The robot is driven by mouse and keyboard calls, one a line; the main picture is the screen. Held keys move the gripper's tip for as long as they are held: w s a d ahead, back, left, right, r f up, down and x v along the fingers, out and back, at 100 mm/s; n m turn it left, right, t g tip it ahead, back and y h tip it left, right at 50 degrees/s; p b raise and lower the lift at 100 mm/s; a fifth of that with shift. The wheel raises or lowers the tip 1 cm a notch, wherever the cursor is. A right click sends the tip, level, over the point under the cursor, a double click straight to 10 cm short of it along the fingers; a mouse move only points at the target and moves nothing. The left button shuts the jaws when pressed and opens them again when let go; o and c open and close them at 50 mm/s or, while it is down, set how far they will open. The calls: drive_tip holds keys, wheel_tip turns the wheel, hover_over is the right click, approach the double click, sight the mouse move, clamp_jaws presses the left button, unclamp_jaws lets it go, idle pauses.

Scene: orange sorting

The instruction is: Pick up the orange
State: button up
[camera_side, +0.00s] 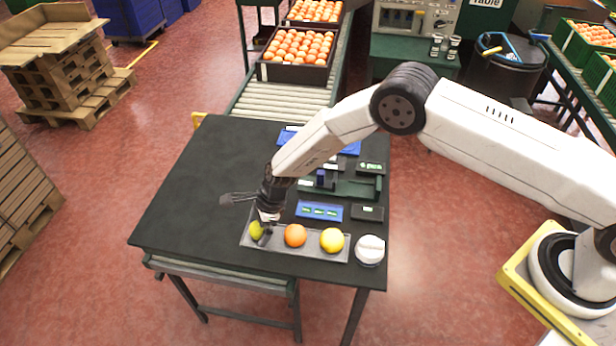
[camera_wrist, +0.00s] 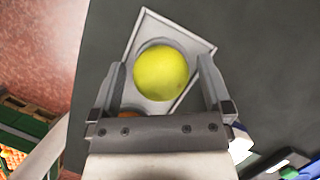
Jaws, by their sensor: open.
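The orange (camera_side: 295,235) sits in the middle of a grey tray (camera_side: 275,249) near the table's front edge. A yellow-green fruit (camera_side: 257,231) lies at the tray's left end and a yellow fruit (camera_side: 332,240) at its right end. My gripper (camera_side: 265,232) is low at the left end, beside the orange. In the wrist view, my open gripper (camera_wrist: 162,68) has the yellow-green fruit (camera_wrist: 160,73) between its fingers. I cannot tell whether they touch it. Only a sliver of the orange (camera_wrist: 130,114) shows there; my gripper hides the rest.
A round white object (camera_side: 370,250) stands right of the tray. A blue panel (camera_side: 319,211), a black box (camera_side: 367,213) and a green fixture (camera_side: 350,188) lie behind it. The left side of the black table (camera_side: 190,190) is mostly clear. A roller conveyor (camera_side: 280,98) carries crates behind.

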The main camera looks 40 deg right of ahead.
idle(0.4)
drive_tip(key=c, duration=1.2)
drive_tip(key=shift+o, duration=0.2)
drive_tip(key=shift+r, duration=0.1)
drive_tip(key=shift+r, duration=0.7)
drive_tip(key=s+d+r, duration=0.2)
drive_tip(key=s+r, duration=0.3)
drive_tip(key=s, duration=0.1)
drive_tip(key=s+d+r, duration=0.3)
drive_tip(key=s+r, duration=0.3)
drive_tip(key=shift+s+d+r, duration=0.2)
drive_tip(key=shift+s+d, duration=0.15)
drive_tip(key=shift+s, duration=0.05)
drive_tip(key=shift+w, duration=0.1)
